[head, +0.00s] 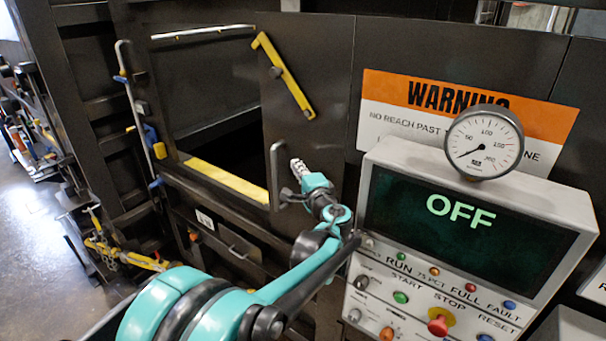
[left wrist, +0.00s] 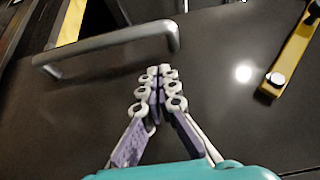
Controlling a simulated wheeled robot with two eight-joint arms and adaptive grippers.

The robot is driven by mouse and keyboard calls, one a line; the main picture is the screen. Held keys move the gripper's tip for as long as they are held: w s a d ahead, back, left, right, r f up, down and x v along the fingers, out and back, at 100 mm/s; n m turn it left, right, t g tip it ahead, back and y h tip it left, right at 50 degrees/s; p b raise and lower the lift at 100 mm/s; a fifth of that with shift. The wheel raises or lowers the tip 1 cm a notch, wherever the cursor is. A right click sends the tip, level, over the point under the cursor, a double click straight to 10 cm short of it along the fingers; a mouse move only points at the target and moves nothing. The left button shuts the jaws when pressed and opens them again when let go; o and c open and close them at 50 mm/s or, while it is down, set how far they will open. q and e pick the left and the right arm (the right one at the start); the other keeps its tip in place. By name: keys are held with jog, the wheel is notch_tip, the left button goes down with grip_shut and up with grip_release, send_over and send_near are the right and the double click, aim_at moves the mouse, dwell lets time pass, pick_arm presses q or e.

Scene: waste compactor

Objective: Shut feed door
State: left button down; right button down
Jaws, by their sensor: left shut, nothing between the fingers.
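The feed door (head: 325,75) is a dark flat panel standing to the right of a rectangular opening (head: 215,95) in the dark machine wall. The opening is uncovered across most of its width. The door's grey bar handle (head: 276,178) is upright near its left edge; it also shows across the upper left of the left wrist view (left wrist: 110,50). My left gripper (head: 297,165) is shut and empty, just right of the handle in the head view. In the left wrist view its fingertips (left wrist: 162,72) are together beside the handle's end, in front of the door panel; contact cannot be told.
A yellow bar (head: 284,75) is fixed at a slant on the door. A yellow strip (head: 226,180) lines the opening's lower edge. A control box (head: 480,225) with a screen reading OFF, buttons and a gauge (head: 484,143) stands close to the right of my left arm.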

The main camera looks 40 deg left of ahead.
pick_arm(q)
jog(key=shift+w+a+p, duration=0.1)
jog(key=shift+a+p, duration=0.35)
jog(key=shift+a, duration=2.3)
